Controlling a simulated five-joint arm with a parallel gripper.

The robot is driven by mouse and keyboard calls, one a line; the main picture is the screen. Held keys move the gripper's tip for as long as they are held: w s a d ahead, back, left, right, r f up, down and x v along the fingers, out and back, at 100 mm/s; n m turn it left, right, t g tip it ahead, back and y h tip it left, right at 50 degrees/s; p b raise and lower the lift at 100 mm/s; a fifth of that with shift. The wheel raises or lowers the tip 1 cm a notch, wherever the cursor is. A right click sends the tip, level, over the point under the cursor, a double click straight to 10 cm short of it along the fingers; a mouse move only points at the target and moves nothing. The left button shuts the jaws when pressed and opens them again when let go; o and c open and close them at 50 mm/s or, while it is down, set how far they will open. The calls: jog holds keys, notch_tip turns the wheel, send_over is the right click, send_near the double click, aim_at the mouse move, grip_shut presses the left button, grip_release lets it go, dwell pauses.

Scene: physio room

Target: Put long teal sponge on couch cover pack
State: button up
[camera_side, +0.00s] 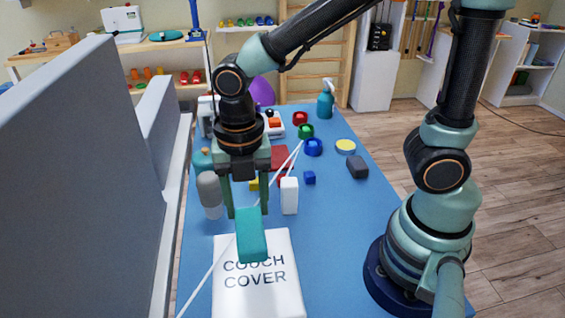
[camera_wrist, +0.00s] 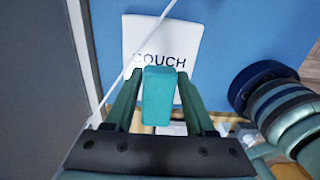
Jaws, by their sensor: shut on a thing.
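The long teal sponge (camera_side: 251,236) is held between the fingers of my gripper (camera_side: 248,208), which is shut on it. It also shows in the wrist view (camera_wrist: 158,95) between my gripper's fingers (camera_wrist: 158,100). The white couch cover pack (camera_side: 262,290) lies flat on the blue table top, with its printed lettering partly covered by the sponge. In the wrist view the pack (camera_wrist: 150,35) is beyond and behind the sponge. The sponge overlaps the pack's far part in the side view. I cannot tell whether the two touch.
A white cord or rod (camera_side: 215,265) crosses the blue table (camera_side: 340,225) beside the pack. A white bottle (camera_side: 289,196) and a grey-white bottle (camera_side: 210,193) stand behind my gripper. A grey panel (camera_side: 75,180) walls the left. The table right of the pack is clear up to my base.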

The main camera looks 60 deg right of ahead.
notch_tip(320, 180, down, 9)
jog(key=shift+f, duration=0.15)
dwell(0.4)
jog(key=o, duration=1.3)
jog(key=shift+f, duration=0.1)
